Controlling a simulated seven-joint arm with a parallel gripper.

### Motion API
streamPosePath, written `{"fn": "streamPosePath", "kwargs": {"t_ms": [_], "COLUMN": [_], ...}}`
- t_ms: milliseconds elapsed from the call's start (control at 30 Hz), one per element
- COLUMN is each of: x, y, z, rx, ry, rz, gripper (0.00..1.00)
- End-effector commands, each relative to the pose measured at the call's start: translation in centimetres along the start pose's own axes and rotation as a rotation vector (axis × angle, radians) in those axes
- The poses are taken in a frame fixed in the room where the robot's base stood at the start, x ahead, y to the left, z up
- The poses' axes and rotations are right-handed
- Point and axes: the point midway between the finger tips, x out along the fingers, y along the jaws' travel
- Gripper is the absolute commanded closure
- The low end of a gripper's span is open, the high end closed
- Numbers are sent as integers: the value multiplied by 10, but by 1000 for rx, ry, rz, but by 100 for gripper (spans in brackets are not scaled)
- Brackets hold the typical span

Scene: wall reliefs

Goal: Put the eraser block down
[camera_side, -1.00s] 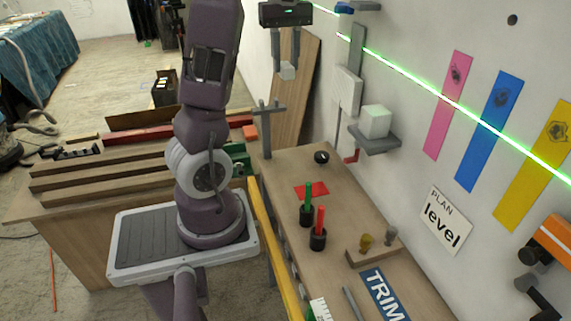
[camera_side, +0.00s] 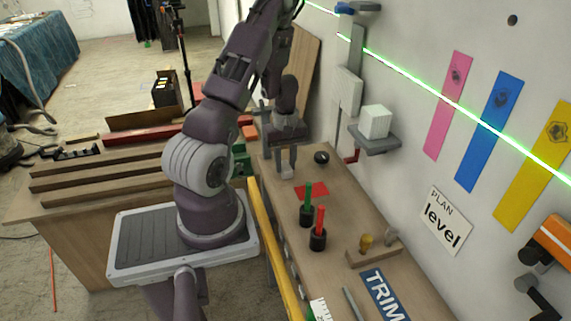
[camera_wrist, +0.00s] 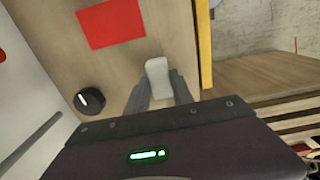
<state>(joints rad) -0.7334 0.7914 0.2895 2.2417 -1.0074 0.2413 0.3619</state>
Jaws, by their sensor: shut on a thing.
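The eraser block (camera_side: 286,172) is small and pale grey-white. My gripper (camera_side: 287,165) is shut on it, fingers pointing down, low over the far end of the wooden bench (camera_side: 338,215). In the wrist view the block (camera_wrist: 157,68) shows between the two grey fingertips of my gripper (camera_wrist: 157,80). I cannot tell whether its underside touches the bench top. A red square (camera_side: 311,190) lies flat on the bench just in front of the block; it also shows in the wrist view (camera_wrist: 110,24), apart from the block.
A black round knob (camera_side: 321,157) is right of my gripper. Green (camera_side: 308,205) and red (camera_side: 319,230) markers stand in black holders nearer the camera. A white cube (camera_side: 375,121) sits on a wall shelf (camera_side: 377,140). A yellow level (camera_side: 270,240) runs along the bench's left edge.

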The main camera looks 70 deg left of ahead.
Motion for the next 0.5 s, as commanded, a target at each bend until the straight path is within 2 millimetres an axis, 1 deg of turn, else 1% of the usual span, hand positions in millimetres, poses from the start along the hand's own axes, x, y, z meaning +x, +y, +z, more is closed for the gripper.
{"fn": "streamPosePath", "kwargs": {"t_ms": [67, 267, 367, 400, 467, 500], "x": [4, 3, 6, 6, 5, 5], "y": [0, 0, 0, 0, 0, 0], "z": [0, 0, 0, 0, 0, 0], "rx": [0, 1, 0, 1, 1, 1], "ry": [-1, 1, 0, 1, 1, 1], "rz": [0, 1, 1, 1, 1, 1], "gripper": [100, 100, 100, 64, 52, 50]}}
